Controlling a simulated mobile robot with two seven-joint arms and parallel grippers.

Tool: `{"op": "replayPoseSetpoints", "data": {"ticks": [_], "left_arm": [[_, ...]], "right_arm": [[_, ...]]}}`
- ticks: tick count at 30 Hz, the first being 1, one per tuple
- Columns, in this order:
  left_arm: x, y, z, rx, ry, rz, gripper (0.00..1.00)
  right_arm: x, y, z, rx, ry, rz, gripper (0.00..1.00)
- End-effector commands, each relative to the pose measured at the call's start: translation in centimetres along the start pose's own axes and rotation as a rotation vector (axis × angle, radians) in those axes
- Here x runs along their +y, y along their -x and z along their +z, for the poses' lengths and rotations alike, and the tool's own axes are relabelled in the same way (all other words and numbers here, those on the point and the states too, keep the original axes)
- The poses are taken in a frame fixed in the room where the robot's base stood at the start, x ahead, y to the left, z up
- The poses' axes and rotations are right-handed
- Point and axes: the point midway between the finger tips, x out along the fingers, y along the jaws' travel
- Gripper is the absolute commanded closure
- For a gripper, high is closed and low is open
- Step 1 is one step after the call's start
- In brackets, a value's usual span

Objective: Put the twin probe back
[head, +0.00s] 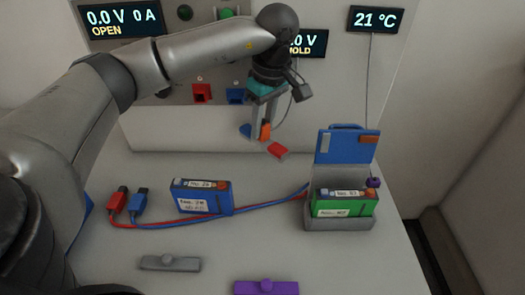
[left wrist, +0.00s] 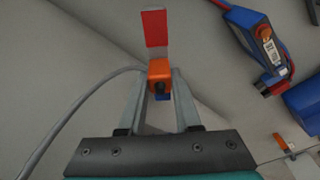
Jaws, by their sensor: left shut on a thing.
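My left gripper (head: 262,122) is shut on the twin probe, whose orange body (head: 265,131) sits between the fingertips. The gripper points down in front of the cycler panel, over the back of the table. A blue part (head: 245,130) and a red part (head: 277,151) show on either side of the orange body; I cannot tell how they join it. In the left wrist view the orange body (left wrist: 160,72) shows between the fingers, with a red piece (left wrist: 155,27) beyond it. A thin grey cable (left wrist: 70,115) runs to the gripper. My right gripper is not in view.
An open grey case (head: 340,223) holds a green pack (head: 343,205) at right. A grey bar (head: 170,263) and purple bar (head: 266,287) lie in front. Panel sockets (head: 202,93) are behind.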

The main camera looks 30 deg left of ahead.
Motion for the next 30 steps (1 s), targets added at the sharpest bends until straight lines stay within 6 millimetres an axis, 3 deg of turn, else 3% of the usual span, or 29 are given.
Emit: {"op": "replayPoseSetpoints", "data": {"ticks": [4, 11, 18, 30], "left_arm": [[0.0, -3.2, 0.5, 0.000, 0.003, 0.002, 1.00], [0.1, -5.0, 0.7, 0.001, 0.004, 0.004, 1.00], [0.2, -8.0, 1.1, 0.000, 0.005, 0.004, 1.00], [0.3, -8.6, 1.0, 0.000, 0.004, 0.004, 1.00]], "right_arm": [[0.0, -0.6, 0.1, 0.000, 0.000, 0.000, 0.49], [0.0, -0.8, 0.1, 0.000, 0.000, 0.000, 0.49], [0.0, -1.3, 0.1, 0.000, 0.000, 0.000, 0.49], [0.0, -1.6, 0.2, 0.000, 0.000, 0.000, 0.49]]}}
